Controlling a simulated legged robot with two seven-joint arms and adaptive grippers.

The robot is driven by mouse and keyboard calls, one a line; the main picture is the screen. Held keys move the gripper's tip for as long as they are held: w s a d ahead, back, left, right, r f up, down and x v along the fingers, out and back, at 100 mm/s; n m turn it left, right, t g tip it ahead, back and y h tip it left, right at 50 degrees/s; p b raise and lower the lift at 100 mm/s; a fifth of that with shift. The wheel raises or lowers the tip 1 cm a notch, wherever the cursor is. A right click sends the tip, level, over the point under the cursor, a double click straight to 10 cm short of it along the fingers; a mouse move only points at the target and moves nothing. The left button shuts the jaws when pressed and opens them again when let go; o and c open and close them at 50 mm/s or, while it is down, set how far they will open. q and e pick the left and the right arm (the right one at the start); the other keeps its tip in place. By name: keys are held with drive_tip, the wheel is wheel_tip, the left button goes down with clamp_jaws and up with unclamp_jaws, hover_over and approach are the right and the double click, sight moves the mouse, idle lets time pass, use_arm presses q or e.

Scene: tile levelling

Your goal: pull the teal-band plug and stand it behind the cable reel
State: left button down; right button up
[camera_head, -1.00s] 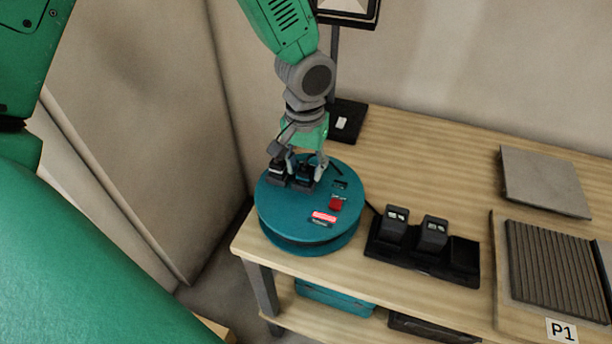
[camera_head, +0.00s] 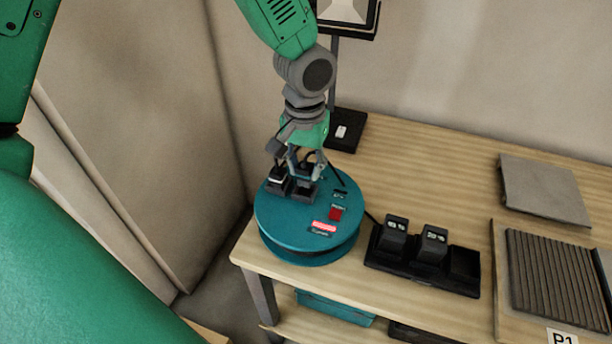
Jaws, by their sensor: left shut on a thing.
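The teal cable reel (camera_head: 285,222) lies flat at the left end of the wooden bench. Two black plugs sit side by side on its top: a left one (camera_head: 278,184) and a right one (camera_head: 303,191). My left gripper (camera_head: 302,175) reaches down from above and is shut on the right plug, which still appears to be at the reel's top face. The fingers partly hide both plugs, and I cannot make out a teal band on either. My right gripper is not in view.
A lamp (camera_head: 345,131) stands behind the reel. A black charger (camera_head: 421,268) with two battery packs is right of the reel. A grey tile (camera_head: 544,190) and a ribbed panel (camera_head: 558,278) lie farther right. Bare bench shows between lamp and tile.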

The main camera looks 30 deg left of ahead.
sight(305, 166)
use_arm(q)
wheel_tip(305, 166, up, 6)
drive_tip(key=shift+r+p, duration=0.2)
drive_tip(key=shift+p, duration=0.2)
drive_tip(key=shift+r, duration=0.35)
wheel_tip(305, 166, up, 6)
drive_tip(key=p, duration=0.7)
drive_tip(key=shift+f, duration=0.15)
